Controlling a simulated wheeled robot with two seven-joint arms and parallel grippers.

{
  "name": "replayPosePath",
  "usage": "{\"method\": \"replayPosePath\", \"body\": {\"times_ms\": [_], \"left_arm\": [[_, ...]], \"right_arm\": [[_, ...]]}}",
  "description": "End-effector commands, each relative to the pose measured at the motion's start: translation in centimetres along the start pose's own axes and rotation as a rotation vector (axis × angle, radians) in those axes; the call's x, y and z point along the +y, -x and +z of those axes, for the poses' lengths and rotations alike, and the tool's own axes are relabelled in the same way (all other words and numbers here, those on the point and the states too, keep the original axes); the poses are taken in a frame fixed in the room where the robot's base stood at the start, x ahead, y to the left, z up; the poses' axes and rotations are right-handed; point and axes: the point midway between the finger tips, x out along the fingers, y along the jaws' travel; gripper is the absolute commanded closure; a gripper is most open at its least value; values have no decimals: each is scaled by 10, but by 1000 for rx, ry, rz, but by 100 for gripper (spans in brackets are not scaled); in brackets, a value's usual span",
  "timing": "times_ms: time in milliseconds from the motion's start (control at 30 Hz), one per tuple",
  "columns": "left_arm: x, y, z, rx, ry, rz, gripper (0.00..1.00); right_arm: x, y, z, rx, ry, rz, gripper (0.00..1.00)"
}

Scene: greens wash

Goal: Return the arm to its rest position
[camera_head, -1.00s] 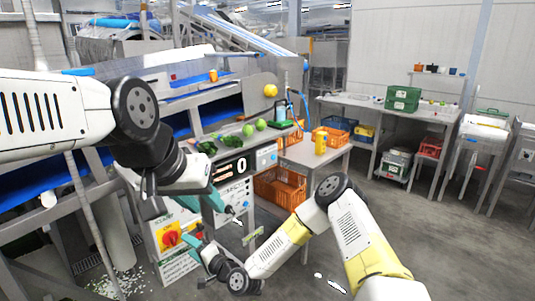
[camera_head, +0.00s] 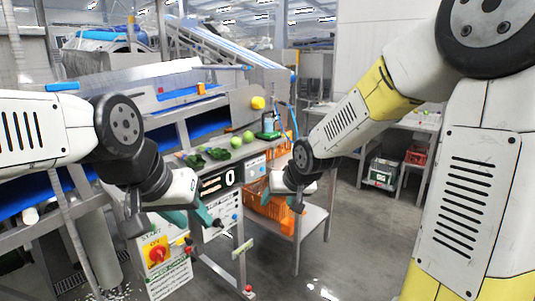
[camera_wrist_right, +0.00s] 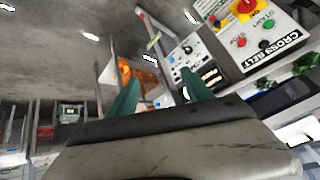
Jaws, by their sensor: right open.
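My right arm reaches in from the right in the head view, with its forearm raised and its wrist bent down. My right gripper (camera_head: 270,195) hangs in front of the orange crates under the side table. In the right wrist view, the right gripper (camera_wrist_right: 160,92) has its two teal fingers spread apart with nothing between them. My left gripper (camera_head: 190,215) is at the left, low in front of the sorting machine's control panel. Its teal fingers appear apart, and I see nothing held between them.
The control box (camera_head: 157,252) with a red knob stands below my left gripper. Orange crates (camera_head: 272,208) sit on the side table's shelf (camera_head: 312,222). Grey floor is open at the lower middle.

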Motion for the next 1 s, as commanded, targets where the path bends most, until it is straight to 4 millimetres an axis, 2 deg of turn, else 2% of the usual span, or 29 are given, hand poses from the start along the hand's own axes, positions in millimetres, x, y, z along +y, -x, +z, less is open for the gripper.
{"method": "replayPosePath", "body": {"times_ms": [33, 200, 300, 433, 533, 700, 1000], "left_arm": [[0, 0, 0, 0, 0, 0, 64], [0, 0, 0, 0, 0, 0, 64], [0, 0, 0, 0, 0, 0, 64], [0, 0, 0, 0, 0, 0, 64], [0, 0, 0, 0, 0, 0, 64], [0, 0, 0, 0, 0, 0, 64], [0, 0, 0, 0, 0, 0, 64]], "right_arm": [[10, 28, 2, 3, -3, 32, 41], [35, 106, 29, -28, -32, 104, 41], [43, 148, 53, -46, -57, 119, 41], [45, 189, 85, -68, -87, 112, 41], [44, 209, 105, -80, -101, 98, 41], [42, 223, 122, -94, -112, 81, 41], [42, 224, 124, -96, -113, 79, 41]]}}
